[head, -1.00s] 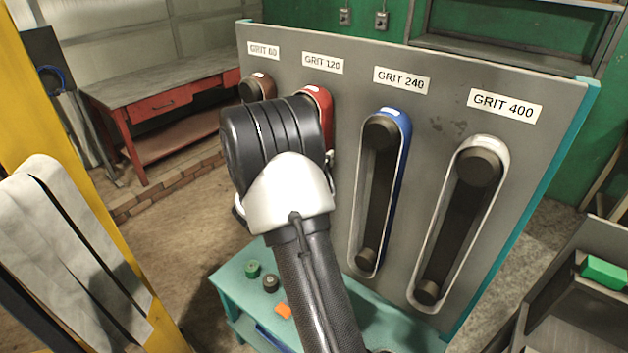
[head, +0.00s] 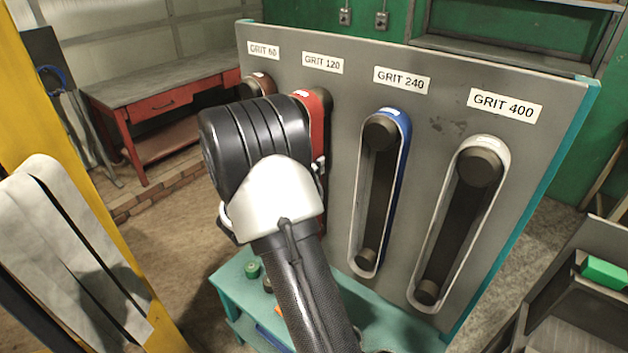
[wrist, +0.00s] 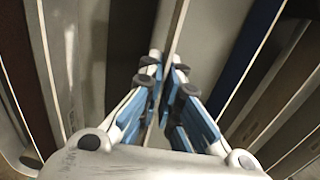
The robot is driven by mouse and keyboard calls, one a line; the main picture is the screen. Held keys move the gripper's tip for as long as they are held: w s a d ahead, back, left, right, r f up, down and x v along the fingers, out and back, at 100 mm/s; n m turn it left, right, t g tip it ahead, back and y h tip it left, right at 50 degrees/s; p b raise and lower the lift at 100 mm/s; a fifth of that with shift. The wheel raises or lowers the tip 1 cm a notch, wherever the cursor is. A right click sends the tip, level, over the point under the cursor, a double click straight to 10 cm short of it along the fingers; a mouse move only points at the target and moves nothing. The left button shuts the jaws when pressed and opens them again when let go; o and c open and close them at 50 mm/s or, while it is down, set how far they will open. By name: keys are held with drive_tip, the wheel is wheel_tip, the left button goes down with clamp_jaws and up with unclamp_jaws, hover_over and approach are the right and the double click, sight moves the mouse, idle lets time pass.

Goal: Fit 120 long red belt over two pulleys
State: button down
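The long red belt (head: 318,112) hangs on the upright grey board under the GRIT 120 label (head: 322,63). Its top loop shows in the head view, with a white tag on it; my arm hides its lower part and most of its pulleys. My gripper is hidden behind my wrist in the head view. In the wrist view my gripper (wrist: 166,68) has its fingertips close together, with a thin pale strip (wrist: 178,30) running in line with the narrow gap. I cannot tell whether the strip is pinched or lies behind the fingers. No red shows there.
A blue belt (head: 403,120) and a white belt (head: 496,152) hang around dark pulleys to the right on the board. A brown belt (head: 262,82) is at the left. A teal bench (head: 235,275) with small parts stands below. A yellow post (head: 105,200) with pale belts is nearby left.

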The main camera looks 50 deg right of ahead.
drive_tip(key=shift+s+a, duration=0.15)
drive_tip(key=shift+a, duration=2.3)
